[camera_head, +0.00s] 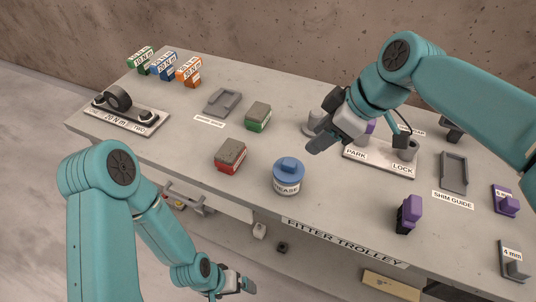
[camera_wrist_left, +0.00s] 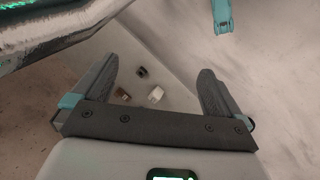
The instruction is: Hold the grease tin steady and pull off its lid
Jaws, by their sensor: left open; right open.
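The grease tin (camera_head: 287,187) stands upright on the slab near its front edge, white with a GREASE label. Its blue lid (camera_head: 288,167) with a raised knob is seated on top. My right gripper (camera_head: 316,134) is open above the slab, behind and to the right of the tin, apart from it. My left gripper (camera_head: 246,285) is low in front of the slab, below its front edge, away from the tin. In the left wrist view its two fingers (camera_wrist_left: 155,82) are spread with nothing between them. The tin is not visible in that view.
A red block (camera_head: 230,156) and a green block (camera_head: 257,117) stand left of the tin. The PARK/LOCK plate (camera_head: 380,160) lies right of it, and a purple-topped piece (camera_head: 409,213) stands further right. Under the slab, a lower shelf holds small parts. Slab around the tin's front is clear.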

